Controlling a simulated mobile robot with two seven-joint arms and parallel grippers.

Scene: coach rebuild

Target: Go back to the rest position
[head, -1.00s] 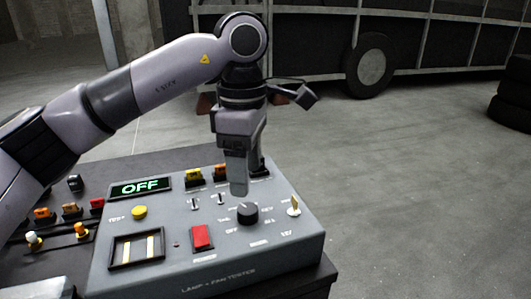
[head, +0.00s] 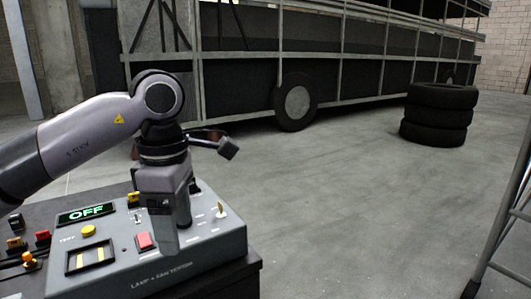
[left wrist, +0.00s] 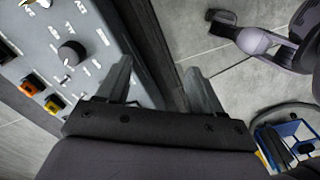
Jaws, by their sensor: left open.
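My left gripper (head: 178,228) hangs fingers down over the right part of the grey lamp and fan tester (head: 190,265), whose display (head: 86,213) reads OFF. In the left wrist view its two fingers (left wrist: 160,85) stand apart with nothing between them. The tester's black knob (left wrist: 72,51) lies to the left of the fingers there. In the head view the gripper hides the knob. My right gripper is not clearly seen in the head view.
The tester stands on a dark table (head: 235,278). A stack of tyres (head: 438,115) stands on the open floor at the right. A bus frame (head: 340,75) spans the back. A metal ladder-like frame (head: 500,225) stands at the right edge. Floor between is clear.

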